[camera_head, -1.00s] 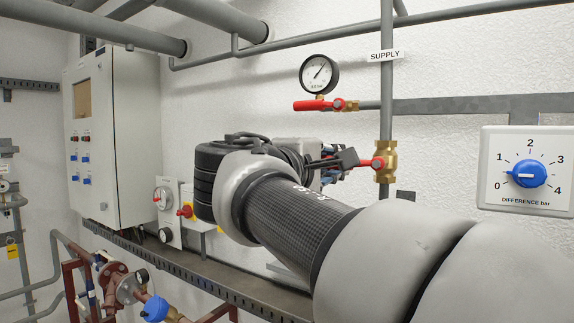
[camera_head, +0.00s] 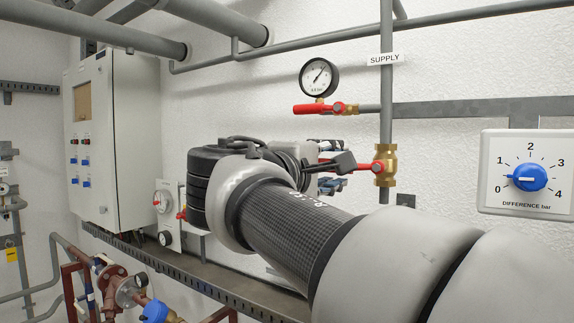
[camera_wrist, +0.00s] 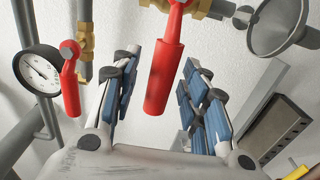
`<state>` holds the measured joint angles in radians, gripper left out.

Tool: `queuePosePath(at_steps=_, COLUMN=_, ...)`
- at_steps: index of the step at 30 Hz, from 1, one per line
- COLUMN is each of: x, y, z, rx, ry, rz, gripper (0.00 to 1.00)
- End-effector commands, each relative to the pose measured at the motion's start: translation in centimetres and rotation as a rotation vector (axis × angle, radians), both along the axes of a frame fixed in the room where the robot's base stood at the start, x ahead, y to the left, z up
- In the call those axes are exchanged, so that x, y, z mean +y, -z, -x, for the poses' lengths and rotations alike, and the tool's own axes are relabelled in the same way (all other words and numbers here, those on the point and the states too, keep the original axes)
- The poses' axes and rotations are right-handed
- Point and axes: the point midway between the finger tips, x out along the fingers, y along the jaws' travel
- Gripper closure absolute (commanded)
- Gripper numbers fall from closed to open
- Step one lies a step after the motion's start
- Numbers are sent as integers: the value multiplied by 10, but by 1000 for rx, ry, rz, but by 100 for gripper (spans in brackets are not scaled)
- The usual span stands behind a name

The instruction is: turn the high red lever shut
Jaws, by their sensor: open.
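A red lever (camera_head: 362,167) sits on a brass valve (camera_head: 386,165) on the vertical pipe below the SUPPLY label. Its handle points left, across the pipe, towards my gripper (camera_head: 342,172). In the wrist view this red lever (camera_wrist: 165,75) hangs between the two open fingers of my gripper (camera_wrist: 160,65), with a gap visible on each side. Contact is not visible. Another red lever (camera_head: 316,108) lies level on the small branch valve under the gauge, above and apart from my gripper. It also shows at the left of the wrist view (camera_wrist: 70,87).
A round pressure gauge (camera_head: 319,77) stands above the branch lever. A white panel with a blue dial (camera_head: 529,177) is on the right wall. A grey cabinet (camera_head: 112,140) hangs at the left, and a rail (camera_head: 190,280) runs below. A grey funnel-like part (camera_wrist: 278,25) is right of the lever.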

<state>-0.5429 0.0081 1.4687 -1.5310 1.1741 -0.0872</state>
Motion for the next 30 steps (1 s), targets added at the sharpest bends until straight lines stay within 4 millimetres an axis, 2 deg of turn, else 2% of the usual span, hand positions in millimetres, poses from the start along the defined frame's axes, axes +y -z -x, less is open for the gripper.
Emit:
queuePosePath(at_steps=9, x=40, y=-1, z=52, rx=-1, ry=-8, rz=-1, gripper=59)
queuePosePath(at_steps=15, x=59, y=0, z=79, rx=-1, ry=-6, rz=-1, gripper=59)
queuePosePath(at_steps=21, x=65, y=-1, z=90, rx=-2, ry=-2, rz=-1, gripper=59)
queuePosePath(at_steps=30, x=65, y=0, z=90, rx=0, ry=-1, rz=-2, gripper=59)
